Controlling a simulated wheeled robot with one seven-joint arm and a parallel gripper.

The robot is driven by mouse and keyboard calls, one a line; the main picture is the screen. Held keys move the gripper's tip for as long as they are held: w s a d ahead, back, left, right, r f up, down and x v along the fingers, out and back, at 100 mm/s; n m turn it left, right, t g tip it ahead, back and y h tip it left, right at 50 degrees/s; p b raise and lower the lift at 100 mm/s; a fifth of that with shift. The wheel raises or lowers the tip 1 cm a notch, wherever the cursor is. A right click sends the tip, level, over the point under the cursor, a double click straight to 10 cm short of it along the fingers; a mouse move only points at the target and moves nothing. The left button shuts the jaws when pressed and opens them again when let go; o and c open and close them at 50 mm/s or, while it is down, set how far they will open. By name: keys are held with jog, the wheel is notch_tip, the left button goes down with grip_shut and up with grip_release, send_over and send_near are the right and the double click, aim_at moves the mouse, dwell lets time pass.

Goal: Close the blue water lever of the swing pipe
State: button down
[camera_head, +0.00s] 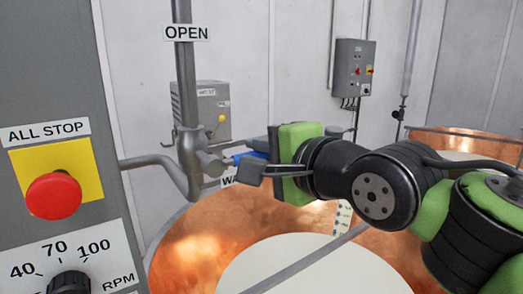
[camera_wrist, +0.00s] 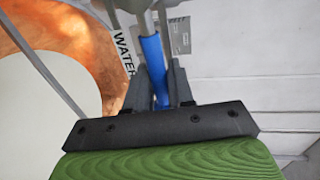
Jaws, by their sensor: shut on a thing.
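The blue water lever (camera_wrist: 153,60) runs between the two fingers of my gripper (camera_wrist: 156,82) in the wrist view. My gripper (camera_head: 252,172) is shut on it, beside the swing pipe in the head view. A bit of the blue lever (camera_head: 240,157) shows between the pipe's valve and my fingers. The grey swing pipe (camera_head: 187,150) stands upright behind the control panel, with a bend to the left. A WATER label (camera_wrist: 124,52) hangs next to the lever; in the head view my gripper hides most of it.
A large copper vat (camera_head: 200,235) with pale contents lies below the pipe and my arm. A control panel with a red ALL STOP button (camera_head: 53,196) stands close at the left. A grey switch box (camera_head: 352,68) is on the back wall.

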jog(key=shift+f, duration=0.2)
jog(key=c, duration=1.1)
grip_release()
jog(key=shift+c, duration=0.2)
jog(key=shift+r, duration=0.1)
jog(key=v, duration=1.5)
jog(key=shift+s+d+b, duration=0.2)
jog(key=shift+s+b, duration=0.05)
jog(key=shift+b, duration=0.15)
